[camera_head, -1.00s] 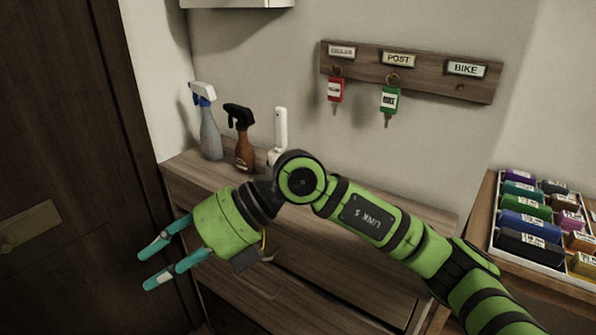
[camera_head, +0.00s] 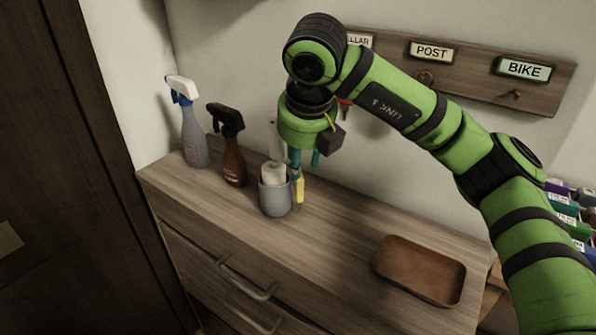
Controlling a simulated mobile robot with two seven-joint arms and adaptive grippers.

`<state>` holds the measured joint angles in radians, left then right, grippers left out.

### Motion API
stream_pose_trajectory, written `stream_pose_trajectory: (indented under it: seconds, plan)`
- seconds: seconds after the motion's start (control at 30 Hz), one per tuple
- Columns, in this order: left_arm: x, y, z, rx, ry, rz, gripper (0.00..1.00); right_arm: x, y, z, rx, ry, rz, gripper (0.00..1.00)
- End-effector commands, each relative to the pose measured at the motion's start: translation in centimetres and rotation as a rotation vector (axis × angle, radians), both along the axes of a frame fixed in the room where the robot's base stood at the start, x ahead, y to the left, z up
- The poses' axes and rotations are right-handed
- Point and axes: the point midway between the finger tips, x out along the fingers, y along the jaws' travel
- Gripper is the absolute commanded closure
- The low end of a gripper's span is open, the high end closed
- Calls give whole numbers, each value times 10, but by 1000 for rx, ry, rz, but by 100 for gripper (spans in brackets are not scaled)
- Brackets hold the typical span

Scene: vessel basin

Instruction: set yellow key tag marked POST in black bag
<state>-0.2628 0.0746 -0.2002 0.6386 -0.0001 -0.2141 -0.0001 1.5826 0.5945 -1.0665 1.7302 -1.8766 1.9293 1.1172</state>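A small yellow object (camera_head: 299,188), which may be the yellow key tag, is upright against the right side of a grey cup (camera_head: 276,199) on the wooden cabinet. No marking on it is readable. My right gripper (camera_head: 305,170) points down just above it, with its two teal fingers apart. No black bag and no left gripper show.
A grey spray bottle (camera_head: 194,135) and a brown one (camera_head: 233,155) stand left of the cup. A brown tray (camera_head: 420,270) lies empty at the cabinet's right. The cabinet top between cup and tray is clear. Colored boxes (camera_head: 565,212) show at the right edge.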

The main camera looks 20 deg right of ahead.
Motion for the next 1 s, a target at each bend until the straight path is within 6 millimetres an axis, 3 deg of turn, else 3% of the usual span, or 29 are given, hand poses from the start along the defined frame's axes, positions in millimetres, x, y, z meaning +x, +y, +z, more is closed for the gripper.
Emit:
stream_pose_trajectory:
  seconds: [0.4, 0.6, 0.83, 0.93, 1.0]
  plan:
    - [-61, 9, 22, 15, 97, -1, 60, 25, -2, -40, -1, 7, 0, 63]
    - [-49, 9, 25, 14, 78, -1, 60, 31, -3, -65, -3, 13, 3, 63]
    - [-29, 7, 25, 11, 46, -1, 60, 32, -3, -66, -1, 9, 3, 63]
    - [-22, 7, 25, 10, 35, -1, 60, 32, -3, -66, -1, 9, 3, 100]
    - [-23, 7, 25, 10, 36, -1, 60, 32, -3, -65, -1, 8, 3, 100]
